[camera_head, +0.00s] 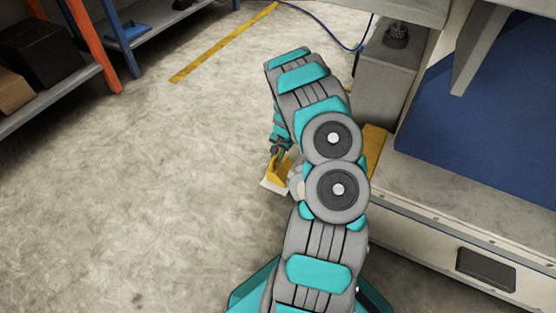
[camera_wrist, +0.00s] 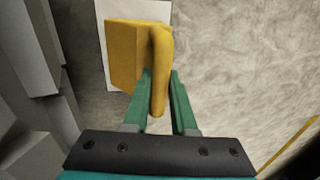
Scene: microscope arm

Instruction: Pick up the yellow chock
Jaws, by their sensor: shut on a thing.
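The yellow chock (camera_wrist: 124,52) shows in the wrist view as a block with a rounded handle. My gripper (camera_wrist: 160,98) has its two green fingers on either side of the handle and is shut on it. In the head view the chock (camera_head: 277,172) is low beside my arm, partly hidden by it. A white sheet or plate (camera_head: 272,187) lies under the chock; it also shows behind the chock in the wrist view (camera_wrist: 117,10). In the head view my gripper (camera_head: 279,152) is small, and I cannot tell whether the chock touches the floor.
A grey machine base with a blue panel (camera_head: 480,120) stands close on the right, with a grey box (camera_head: 385,85) beside it. A shelf with an orange post (camera_head: 90,45) stands at the upper left. A blue cable (camera_head: 335,35) lies behind my arm. The floor on the left is clear.

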